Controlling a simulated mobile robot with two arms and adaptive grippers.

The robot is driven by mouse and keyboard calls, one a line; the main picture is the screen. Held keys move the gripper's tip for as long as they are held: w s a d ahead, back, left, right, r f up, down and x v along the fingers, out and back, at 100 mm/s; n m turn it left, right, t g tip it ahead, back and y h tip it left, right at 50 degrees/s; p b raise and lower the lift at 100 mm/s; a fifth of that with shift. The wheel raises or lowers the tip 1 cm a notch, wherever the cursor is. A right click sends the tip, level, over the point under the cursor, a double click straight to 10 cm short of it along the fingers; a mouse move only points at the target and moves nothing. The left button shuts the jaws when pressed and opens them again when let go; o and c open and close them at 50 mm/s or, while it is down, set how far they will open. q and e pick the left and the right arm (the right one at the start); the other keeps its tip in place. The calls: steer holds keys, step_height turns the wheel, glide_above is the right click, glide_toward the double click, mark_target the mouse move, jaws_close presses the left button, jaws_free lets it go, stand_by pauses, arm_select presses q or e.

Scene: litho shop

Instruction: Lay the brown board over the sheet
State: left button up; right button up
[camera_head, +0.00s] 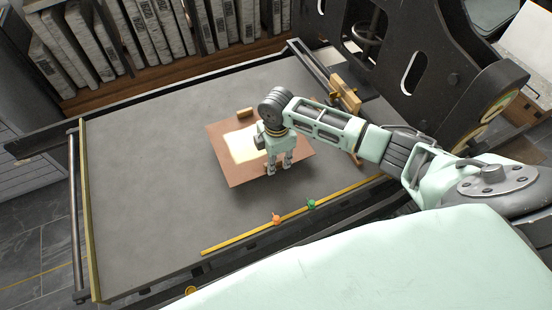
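A flat reddish-brown board (222,152) lies on the grey press bed, slightly turned. A pale cream sheet (241,145) shows inside the board's outline and looks to lie on top of it, its right part hidden by my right gripper. My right gripper (279,167) points down over the right half of the board. Its two fingers are apart, with nothing visible between them. I cannot tell whether the fingertips touch the board. My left gripper is out of view.
A small wooden block (245,113) sits at the board's far edge. A yellow rule (240,239) with an orange knob (277,219) and a green knob (312,204) runs along the near side. The black press frame (425,50) stands at right. The bed's left side (140,180) is clear.

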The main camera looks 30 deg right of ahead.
steer(key=shift+r, duration=0.1)
steer(key=shift+r, duration=0.25)
step_height(320, 180, up, 12)
steer(key=b, duration=0.1)
steer(key=shift+f, duration=0.25)
steer(key=shift+s, duration=0.1)
stand_by(0.4)
